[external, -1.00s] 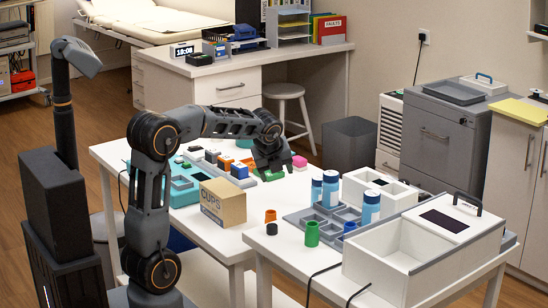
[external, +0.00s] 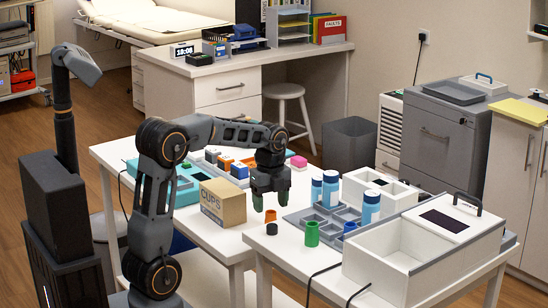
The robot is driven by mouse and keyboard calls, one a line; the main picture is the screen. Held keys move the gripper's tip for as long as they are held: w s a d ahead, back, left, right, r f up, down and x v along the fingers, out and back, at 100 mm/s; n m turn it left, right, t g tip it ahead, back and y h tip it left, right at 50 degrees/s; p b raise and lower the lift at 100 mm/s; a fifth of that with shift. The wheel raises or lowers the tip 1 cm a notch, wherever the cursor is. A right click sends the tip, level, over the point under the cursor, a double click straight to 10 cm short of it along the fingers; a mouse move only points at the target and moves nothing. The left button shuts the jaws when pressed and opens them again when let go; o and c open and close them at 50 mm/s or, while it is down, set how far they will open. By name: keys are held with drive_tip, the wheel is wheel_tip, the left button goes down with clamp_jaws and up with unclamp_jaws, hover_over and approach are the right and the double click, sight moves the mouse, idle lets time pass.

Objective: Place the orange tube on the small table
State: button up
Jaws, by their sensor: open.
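The orange tube (external: 270,215) stands upright near where the left white table (external: 222,241) meets the right white table (external: 288,262). I cannot tell for sure which of the two it stands on. My gripper (external: 270,203) points down just above the tube, open and with nothing visible between its fingers. A gap seems to remain between fingers and tube.
A cardboard box (external: 222,203) stands left of my gripper. A green tube (external: 312,234), a small black cup (external: 272,229), blue bottles (external: 330,188), a grey tray (external: 300,215) and a white bin (external: 385,262) crowd the right table. Coloured blocks (external: 225,163) lie behind.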

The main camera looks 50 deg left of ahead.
sight(271, 220)
drive_tip(key=shift+f+b, duration=0.8)
drive_tip(key=shift+f, duration=2.05)
drive_tip(key=shift+c, duration=0.5)
drive_tip(key=c, duration=1)
drive_tip(key=shift+o, duration=0.2)
